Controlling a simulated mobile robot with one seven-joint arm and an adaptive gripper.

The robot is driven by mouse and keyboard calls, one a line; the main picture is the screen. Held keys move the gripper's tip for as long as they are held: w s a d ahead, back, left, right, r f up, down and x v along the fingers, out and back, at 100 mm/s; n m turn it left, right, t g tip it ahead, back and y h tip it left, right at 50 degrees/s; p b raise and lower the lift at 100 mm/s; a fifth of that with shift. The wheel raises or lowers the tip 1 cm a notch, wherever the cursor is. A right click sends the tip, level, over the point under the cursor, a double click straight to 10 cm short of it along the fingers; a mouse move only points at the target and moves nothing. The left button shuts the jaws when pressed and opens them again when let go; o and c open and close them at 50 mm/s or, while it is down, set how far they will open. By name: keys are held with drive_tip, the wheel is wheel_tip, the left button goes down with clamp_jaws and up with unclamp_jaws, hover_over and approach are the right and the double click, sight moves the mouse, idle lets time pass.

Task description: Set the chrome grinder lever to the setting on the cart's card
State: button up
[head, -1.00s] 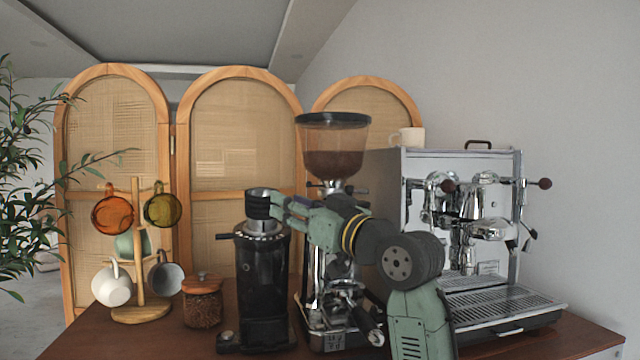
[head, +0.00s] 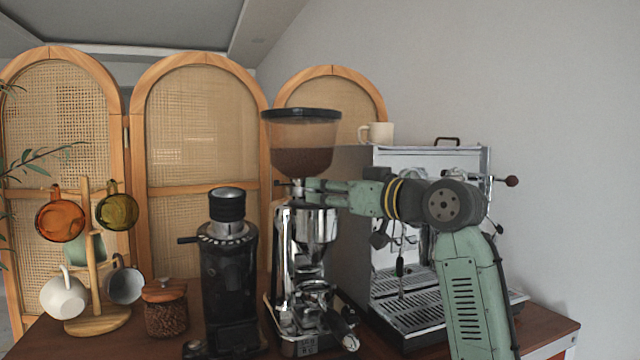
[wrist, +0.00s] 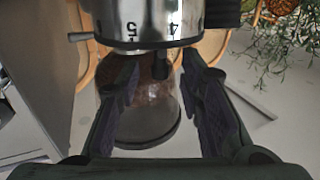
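The chrome grinder (head: 305,232) stands mid-cart with a brown-tinted hopper (head: 302,130) on top. In the wrist view its chrome collar (wrist: 152,22) appears upside down, with the numerals 5 and 4 visible. A short grey lever (wrist: 80,37) sticks out from the collar at the left, outside my fingers. My gripper (head: 312,190) is at collar height beside the grinder. In the wrist view my gripper (wrist: 160,85) is open, with the hopper between and beyond its fingers. A small marked plate (head: 307,345) is at the grinder's foot; its text is unreadable.
A black grinder (head: 228,270) stands close on the left, then a jar of beans (head: 165,308) and a mug tree (head: 92,270). The espresso machine (head: 425,165) stands right, partly behind my arm. A cream mug (head: 377,132) sits on it.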

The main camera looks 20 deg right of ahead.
drive_tip(key=shift+x, duration=1.1)
clamp_jaws()
